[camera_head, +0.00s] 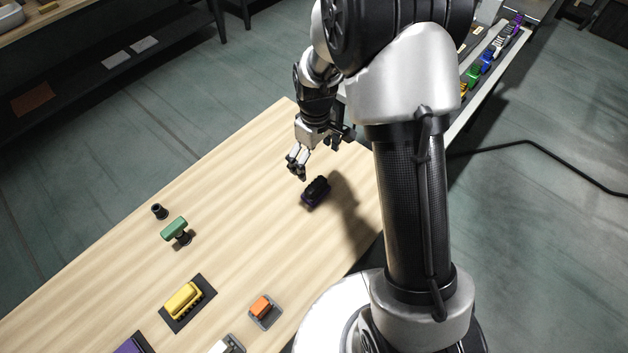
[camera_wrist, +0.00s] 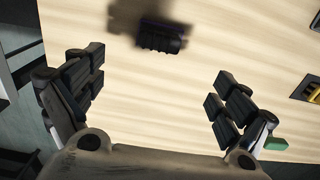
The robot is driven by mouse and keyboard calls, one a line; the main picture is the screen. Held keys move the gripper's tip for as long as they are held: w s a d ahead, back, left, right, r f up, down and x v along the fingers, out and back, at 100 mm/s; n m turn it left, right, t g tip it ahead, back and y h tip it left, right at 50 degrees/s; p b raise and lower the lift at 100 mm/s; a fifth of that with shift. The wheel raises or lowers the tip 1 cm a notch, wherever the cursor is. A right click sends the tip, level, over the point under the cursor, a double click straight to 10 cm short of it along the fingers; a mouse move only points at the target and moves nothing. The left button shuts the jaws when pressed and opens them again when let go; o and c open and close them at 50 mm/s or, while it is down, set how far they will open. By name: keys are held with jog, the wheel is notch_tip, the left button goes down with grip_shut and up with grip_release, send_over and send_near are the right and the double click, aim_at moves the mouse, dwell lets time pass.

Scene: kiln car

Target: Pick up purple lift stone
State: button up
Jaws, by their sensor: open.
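The purple lift stone (camera_head: 315,191) sits on the wooden table, with a dark top and a purple lower edge. It also shows in the wrist view (camera_wrist: 160,36), dark and shaded, at the top, beyond the fingertips. My gripper (camera_head: 298,165) is just above and to the upper left of the stone in the head view. In the wrist view my gripper (camera_wrist: 155,98) has its fingers wide apart with only bare table between them. The gripper is apart from the stone.
On the wooden table (camera_head: 245,150) stand a green T-shaped piece (camera_head: 174,228), a small black peg (camera_head: 159,211), a yellow block (camera_head: 183,300) on a dark pad and an orange block (camera_head: 260,306) on a grey pad. A purple piece (camera_head: 130,345) is cut off at the bottom edge.

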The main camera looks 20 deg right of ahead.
aim_at(316, 184)
notch_tip(316, 184, down, 10)
jog(key=shift+r+b, duration=0.1)
jog(key=shift+b, duration=1.15)
notch_tip(316, 184, down, 5)
jog(key=shift+d+f+b, duration=0.15)
jog(key=shift+b, duration=0.9)
jog(key=shift+c, duration=0.6)
jog(key=c, duration=1.2)
